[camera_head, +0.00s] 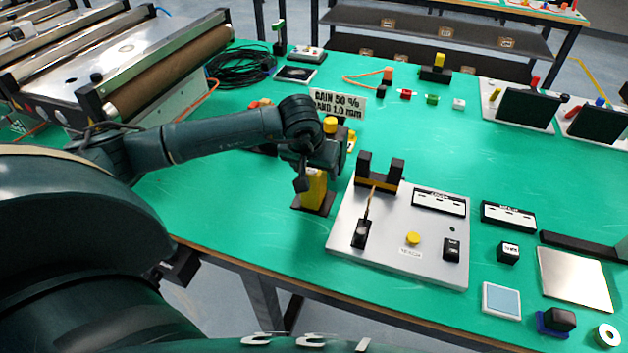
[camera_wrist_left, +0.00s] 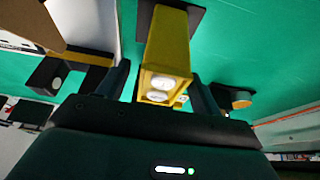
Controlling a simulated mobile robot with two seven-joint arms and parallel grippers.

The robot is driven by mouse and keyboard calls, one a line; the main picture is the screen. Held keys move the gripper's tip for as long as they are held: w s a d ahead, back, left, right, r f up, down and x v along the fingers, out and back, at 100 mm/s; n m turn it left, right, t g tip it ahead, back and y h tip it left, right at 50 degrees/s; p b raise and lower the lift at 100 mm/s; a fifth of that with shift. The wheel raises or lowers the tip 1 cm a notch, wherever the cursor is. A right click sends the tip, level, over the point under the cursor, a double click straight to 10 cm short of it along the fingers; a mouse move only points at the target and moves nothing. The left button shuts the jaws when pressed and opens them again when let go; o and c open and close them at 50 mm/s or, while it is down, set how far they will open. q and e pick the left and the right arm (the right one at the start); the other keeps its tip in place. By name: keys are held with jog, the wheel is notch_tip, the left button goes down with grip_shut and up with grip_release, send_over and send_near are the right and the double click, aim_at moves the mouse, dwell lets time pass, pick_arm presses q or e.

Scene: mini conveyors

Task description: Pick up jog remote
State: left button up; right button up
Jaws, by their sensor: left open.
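The jog remote appears to be the yellow box (camera_head: 314,189), upright on a small dark base (camera_head: 313,209) on the green table. The left wrist view shows the yellow box (camera_wrist_left: 168,45) with two round pale buttons or dials on its near end. My left gripper (camera_head: 308,172) is at the upper part of the box, hiding some of it. In the left wrist view my left gripper (camera_wrist_left: 160,84) is open, with one finger on each side of the box. Whether either finger touches it is unclear. My right gripper is not in view.
A grey panel (camera_head: 392,257) with a black fork-like holder (camera_head: 380,172) stands close right of the box. A sign (camera_head: 338,105) and a yellow-topped object (camera_head: 330,125) stand just behind. A roller conveyor (camera_head: 150,75) is at back left. Green table (camera_head: 240,205) is clear left of the box.

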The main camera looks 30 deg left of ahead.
pick_arm(q)
jog(key=shift+w+f, duration=0.3)
jog(key=shift+f, duration=0.3)
jog(key=shift+c, duration=0.5)
jog(key=c, duration=1.1)
